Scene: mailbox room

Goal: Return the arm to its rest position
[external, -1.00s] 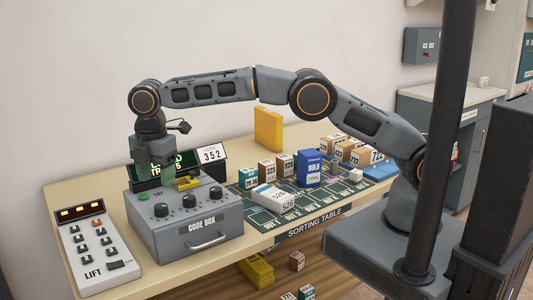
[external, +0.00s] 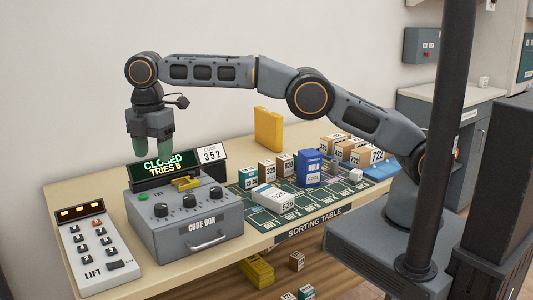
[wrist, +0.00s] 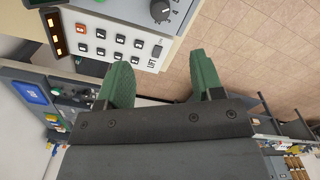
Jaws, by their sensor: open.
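My gripper (external: 152,148) hangs at the end of my outstretched arm, above the back of the code box (external: 187,228). Its two green fingers point down and are apart, with nothing between them. The code box is grey with dark knobs, a green button and a front handle. Its display (external: 165,168) reads CLOSED, TRIES 5. In the wrist view my gripper (wrist: 165,75) shows both green fingers spread, with floor tiles and the lift panel (wrist: 110,38) beyond them.
The lift panel (external: 88,247) lies left of the code box. A yellow block (external: 268,129) stands at the back.

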